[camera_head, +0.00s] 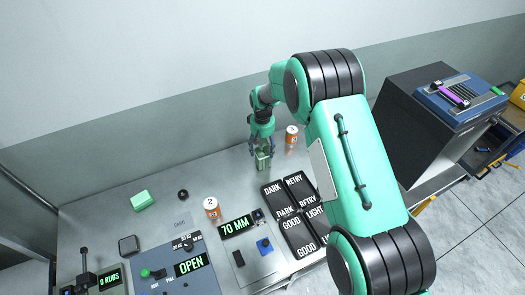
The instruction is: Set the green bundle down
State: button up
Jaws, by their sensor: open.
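A small dull-green bundle (263,164) is at the far side of the grey table, just behind the dark trays. My gripper (263,150) points down directly over it, with its open fingers around or just above the bundle. The fingers hide part of the bundle. Whether they touch it, and whether its underside rests on the table, cannot be told from this view.
A light-green block (141,200) lies on the table (165,235) at left. Orange-and-white cans stand right of my gripper (292,135) and near the middle (212,208). Labelled dark trays (285,190) and a control panel (170,265) occupy the front.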

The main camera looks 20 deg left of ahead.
notch_tip(320, 180, up, 11)
jog(key=shift+f+b, duration=0.1)
jog(key=shift+b, duration=0.25)
dwell(0.7)
